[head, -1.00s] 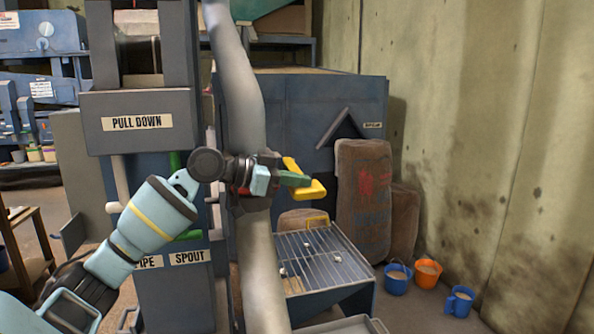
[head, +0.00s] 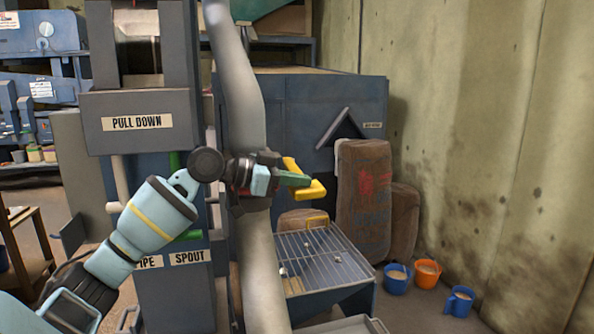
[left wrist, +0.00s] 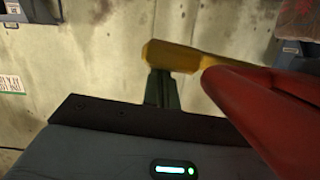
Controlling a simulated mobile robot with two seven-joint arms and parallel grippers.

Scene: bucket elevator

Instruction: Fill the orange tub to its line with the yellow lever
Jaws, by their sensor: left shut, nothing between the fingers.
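The yellow lever (head: 316,191) sticks out to the right of the thick grey pipe, behind my left fingertips. My left gripper (head: 295,179) is in front of the pipe, with its green fingers shut and empty, close to the lever. In the left wrist view the fingers (left wrist: 162,88) are together just below the end of a yellow bar (left wrist: 185,56). I cannot tell whether they touch it. The orange tub (head: 427,279) stands on the floor at the right, with pale material inside. Its line is too small to see. My right gripper is not in view.
A blue tub (head: 397,286) and a blue mug-like tub (head: 460,305) flank the orange one. A grated hopper (head: 322,259) stands below the lever, with brown sacks (head: 363,200) behind it. The thick grey pipe (head: 258,260) runs down past the gripper.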

